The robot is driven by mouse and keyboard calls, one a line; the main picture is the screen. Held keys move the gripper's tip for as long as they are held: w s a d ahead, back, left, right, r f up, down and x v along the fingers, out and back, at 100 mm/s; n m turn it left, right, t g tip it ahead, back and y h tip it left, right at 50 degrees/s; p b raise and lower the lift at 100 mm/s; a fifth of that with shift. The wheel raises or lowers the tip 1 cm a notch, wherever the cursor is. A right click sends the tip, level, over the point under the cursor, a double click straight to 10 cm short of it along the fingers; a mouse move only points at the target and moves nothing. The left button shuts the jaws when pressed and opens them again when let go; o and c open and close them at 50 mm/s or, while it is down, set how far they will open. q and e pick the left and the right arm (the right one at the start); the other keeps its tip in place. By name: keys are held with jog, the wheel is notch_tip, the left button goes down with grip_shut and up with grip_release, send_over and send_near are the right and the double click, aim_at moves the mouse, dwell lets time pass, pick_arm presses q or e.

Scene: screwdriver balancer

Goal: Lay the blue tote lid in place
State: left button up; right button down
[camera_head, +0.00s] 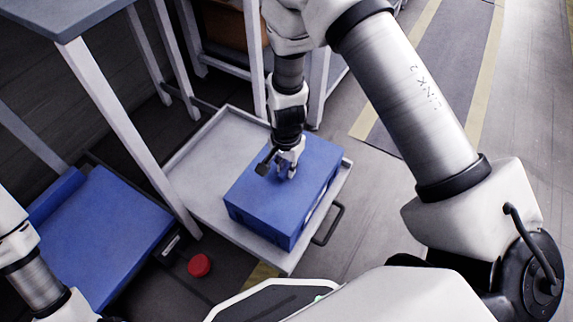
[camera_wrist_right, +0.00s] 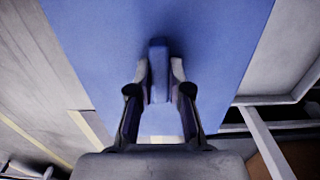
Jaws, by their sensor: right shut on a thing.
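The blue lid (camera_head: 312,158) is a flat blue panel at the top of a blue box shape, the tote (camera_head: 262,222), on a grey tray cart. I cannot make out a seam between lid and tote, so I cannot tell whether the lid is fully seated. My right gripper (camera_head: 284,168) points down onto the lid. In the right wrist view its fingers (camera_wrist_right: 160,85) are shut on an upright blue grip (camera_wrist_right: 158,62) in the middle of the lid (camera_wrist_right: 220,45). My left arm shows at the left edge, its gripper out of view.
The grey cart tray (camera_head: 206,148) has bare room left of the tote and a dark handle (camera_head: 328,226) at its right. Another blue flat-topped object (camera_head: 95,235) stands at left. A red round button (camera_head: 199,265) is near the front. Table legs (camera_head: 120,125) rise behind.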

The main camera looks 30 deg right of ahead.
jog(key=c, duration=1)
grip_release()
notch_tip(320, 180, up, 12)
jog(key=shift+r, duration=0.1)
